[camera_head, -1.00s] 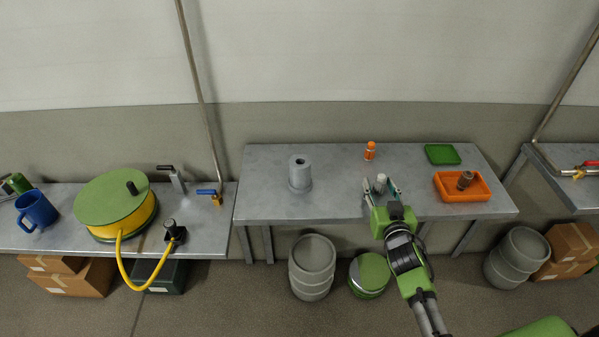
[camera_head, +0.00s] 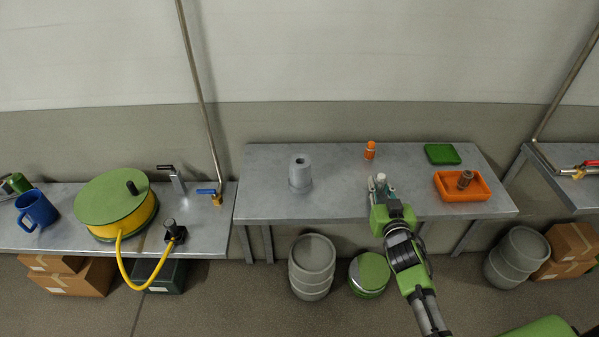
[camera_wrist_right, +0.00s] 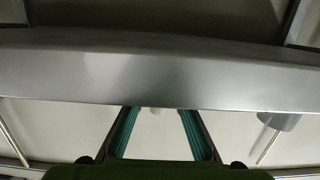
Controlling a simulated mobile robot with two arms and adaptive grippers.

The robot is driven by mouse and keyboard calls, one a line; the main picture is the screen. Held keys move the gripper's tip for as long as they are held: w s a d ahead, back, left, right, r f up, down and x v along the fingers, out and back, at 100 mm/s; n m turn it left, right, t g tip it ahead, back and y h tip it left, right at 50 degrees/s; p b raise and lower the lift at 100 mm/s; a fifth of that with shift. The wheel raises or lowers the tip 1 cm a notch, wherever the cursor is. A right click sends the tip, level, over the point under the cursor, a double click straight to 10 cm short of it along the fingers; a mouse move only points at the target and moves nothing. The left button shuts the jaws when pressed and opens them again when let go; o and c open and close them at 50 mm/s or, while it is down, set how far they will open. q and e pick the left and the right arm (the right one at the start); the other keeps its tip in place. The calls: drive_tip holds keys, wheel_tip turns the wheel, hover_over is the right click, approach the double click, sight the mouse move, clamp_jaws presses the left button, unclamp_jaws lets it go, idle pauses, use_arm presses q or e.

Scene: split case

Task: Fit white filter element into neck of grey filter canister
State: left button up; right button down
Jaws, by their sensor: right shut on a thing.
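The grey filter canister (camera_head: 300,175) stands upright on the middle table, left of centre, with a dark round opening in its neck. The white filter element (camera_head: 381,177) is upright on the right half of that table, clear of the canister. My right gripper (camera_head: 382,187) is shut on the element, and its fingers hide the lower part. In the right wrist view the teal finger pads (camera_wrist_right: 158,128) flank a pale area, where the element is hard to make out. A grey shape, likely the canister (camera_wrist_right: 280,121), shows at the right there. My left gripper is out of view.
The tabletop (camera_head: 340,195) between canister and gripper is clear.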

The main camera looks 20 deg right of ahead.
sight(382, 175)
drive_tip(key=shift+r, duration=0.1)
wheel_tip(382, 175, up, 5)
drive_tip(key=p, duration=0.5)
idle(0.5)
